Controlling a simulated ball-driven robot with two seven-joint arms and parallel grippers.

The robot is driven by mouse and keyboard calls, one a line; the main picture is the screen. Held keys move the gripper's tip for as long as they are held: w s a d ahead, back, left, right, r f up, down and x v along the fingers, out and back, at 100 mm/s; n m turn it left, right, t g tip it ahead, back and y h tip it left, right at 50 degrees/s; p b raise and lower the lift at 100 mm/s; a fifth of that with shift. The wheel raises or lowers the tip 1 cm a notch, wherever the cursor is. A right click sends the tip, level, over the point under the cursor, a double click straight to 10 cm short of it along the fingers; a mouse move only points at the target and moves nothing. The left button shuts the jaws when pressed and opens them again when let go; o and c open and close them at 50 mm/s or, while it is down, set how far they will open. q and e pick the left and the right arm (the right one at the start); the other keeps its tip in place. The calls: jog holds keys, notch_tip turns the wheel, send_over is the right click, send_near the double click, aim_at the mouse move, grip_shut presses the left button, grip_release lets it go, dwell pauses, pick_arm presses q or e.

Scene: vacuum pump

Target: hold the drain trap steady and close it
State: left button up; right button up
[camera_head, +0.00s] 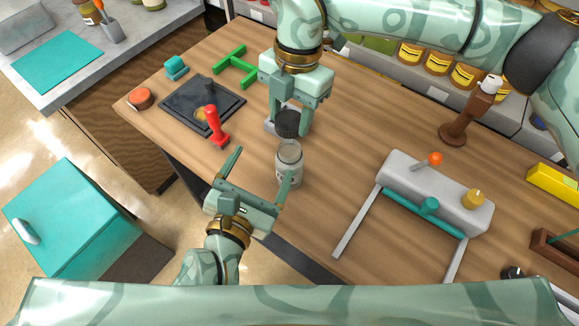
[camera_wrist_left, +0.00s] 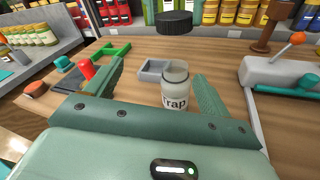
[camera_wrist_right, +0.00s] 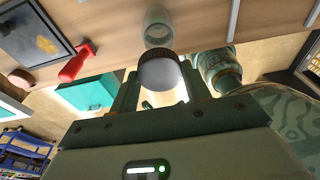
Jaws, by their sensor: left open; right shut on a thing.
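The drain trap, a clear jar (camera_head: 288,160) labelled "Trap", stands upright and uncovered on the wooden bench; it also shows in the left wrist view (camera_wrist_left: 175,88). My left gripper (camera_head: 263,163) is open; the jar stands between its fingers, closer to the right-hand one in the picture. I cannot tell whether that finger touches it. My right gripper (camera_head: 291,117) is shut on the black ribbed lid (camera_head: 290,124). The lid (camera_wrist_left: 174,22) is above and apart from the jar in the left wrist view. The right wrist view shows the lid (camera_wrist_right: 160,73) between the fingers.
A small grey tray (camera_wrist_left: 152,69) sits behind the jar. A red-handled tool (camera_head: 215,125) and a dark plate (camera_head: 200,101) lie to the left. A grey frame with a teal bar (camera_head: 400,205) stands to the right. Green bars (camera_head: 236,65) lie at the back.

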aim_at(290, 162)
pick_arm(q)
notch_tip(290, 162, down, 6)
jog(key=s+d+n+g, duration=0.1)
jog(key=s+n+g, duration=0.1)
jog(key=n+g, duration=0.1)
jog(key=shift+d+r, duration=0.25)
jog(key=x, duration=1.2)
jog(key=shift+a+f, duration=0.1)
jog(key=shift+c, duration=0.3)
jog(key=c, duration=1.4)
pick_arm(e)
jog(key=shift+f, duration=2.45)
pick_arm(q)
jog(key=shift+s, duration=0.1)
pick_arm(e)
jog(key=shift+f, duration=0.9)
